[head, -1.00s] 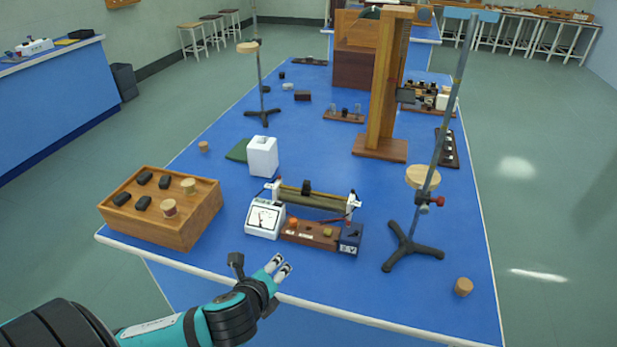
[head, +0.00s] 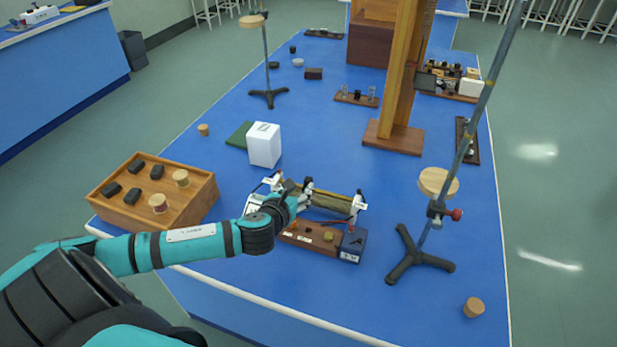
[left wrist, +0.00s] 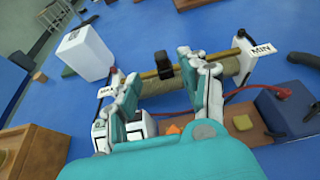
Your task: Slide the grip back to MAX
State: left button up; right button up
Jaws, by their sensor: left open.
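The rheostat is a long olive coil (head: 333,201) with a brass rod between white end posts. Its black sliding grip (left wrist: 163,65) stands on the rod around the middle of the coil. The right end plate (left wrist: 262,48) reads MIN; a white plate (left wrist: 106,91) sits at the left end, its lettering unclear. My left gripper (left wrist: 156,72) is open, its two fingers pointing at the rod with the grip showing between and just beyond their tips. Contact cannot be told. In the head view my left gripper (head: 297,190) covers the left part of the rheostat. My right gripper is out of view.
A white meter (left wrist: 140,128) and a wooden base (head: 308,237) with a dark blue battery box (head: 353,246) stand in front of the coil. A white box (head: 264,145) stands behind left, a wooden crate (head: 196,207) left, a tripod stand (head: 418,258) right.

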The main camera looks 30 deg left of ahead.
aim_at(308, 180)
pick_arm(q)
jog(key=x, duration=0.5)
jog(key=shift+w, duration=0.25)
jog(key=shift+x, duration=1.15)
jog(key=shift+w+a+f, duration=0.1)
jog(key=shift+w+f, duration=0.1)
jog(key=shift+w, duration=0.3)
grip_shut()
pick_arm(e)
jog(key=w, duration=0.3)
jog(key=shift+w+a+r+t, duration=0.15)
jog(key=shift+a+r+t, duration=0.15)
